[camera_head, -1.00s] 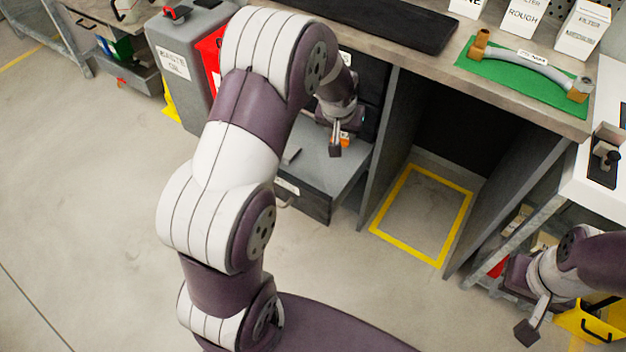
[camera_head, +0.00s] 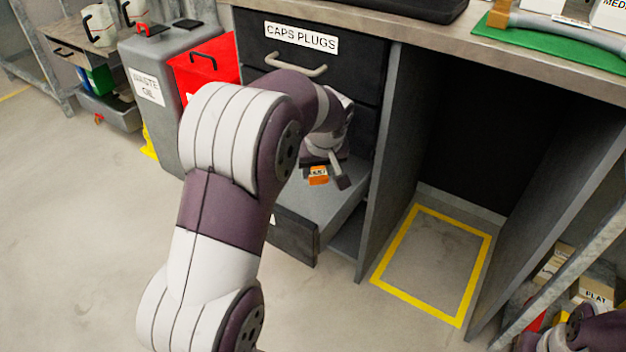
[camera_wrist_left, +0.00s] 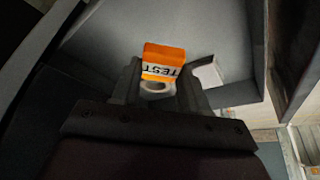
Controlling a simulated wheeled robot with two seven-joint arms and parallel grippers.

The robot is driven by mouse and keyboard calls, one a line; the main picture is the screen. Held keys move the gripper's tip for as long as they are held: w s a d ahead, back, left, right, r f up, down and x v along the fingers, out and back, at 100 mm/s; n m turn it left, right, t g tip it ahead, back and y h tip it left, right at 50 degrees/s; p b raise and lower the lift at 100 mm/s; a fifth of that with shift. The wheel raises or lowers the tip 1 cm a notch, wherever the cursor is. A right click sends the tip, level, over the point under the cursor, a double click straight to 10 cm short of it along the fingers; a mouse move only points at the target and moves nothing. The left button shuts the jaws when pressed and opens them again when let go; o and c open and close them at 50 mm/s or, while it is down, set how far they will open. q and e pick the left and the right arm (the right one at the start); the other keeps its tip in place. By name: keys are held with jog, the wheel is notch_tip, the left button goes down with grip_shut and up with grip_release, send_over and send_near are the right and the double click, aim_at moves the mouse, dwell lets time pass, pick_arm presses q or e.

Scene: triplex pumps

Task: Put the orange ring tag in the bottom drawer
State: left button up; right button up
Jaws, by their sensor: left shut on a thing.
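The orange ring tag (camera_head: 317,176) is held by my left gripper (camera_head: 328,178) over the open bottom drawer (camera_head: 293,236). In the left wrist view the tag (camera_wrist_left: 163,60) shows an orange block with a white band lettered TEST and a pale ring (camera_wrist_left: 157,88) between the fingers of my left gripper (camera_wrist_left: 160,85). The drawer is pulled out, and its grey floor appears bare where it shows. My left arm hides part of the drawer. I cannot tell the tag's exact height above the floor. Only part of my right arm shows at the bottom right; its fingers are out of view.
A shut drawer labelled CAPS PLUGS (camera_head: 301,38) is above, under the workbench top (camera_head: 410,28). A grey waste oil bin (camera_head: 168,95) and a red container (camera_head: 204,67) stand left. A yellow floor outline (camera_head: 433,262) marks clear floor in the bay at right.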

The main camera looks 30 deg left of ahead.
aim_at(315, 204)
pick_arm(q)
notch_tip(315, 204, down, 9)
jog(key=b, duration=0.5)
jog(key=shift+s+f+b, duration=0.1)
jog(key=shift+f+b, duration=0.1)
jog(key=shift+b, duration=0.15)
jog(key=shift+r, duration=0.15)
pick_arm(e)
notch_tip(315, 204, down, 6)
jog(key=shift+f, duration=0.1)
pick_arm(q)
jog(key=shift+f, duration=0.2)
jog(key=o, duration=1.1)
jog(key=p+v, duration=0.7)
jog(key=v, duration=0.5)
jog(key=shift+r, duration=0.2)
pick_arm(e)
notch_tip(315, 204, up, 7)
jog(key=shift+f, duration=0.2)
jog(key=shift+s+r, duration=0.1)
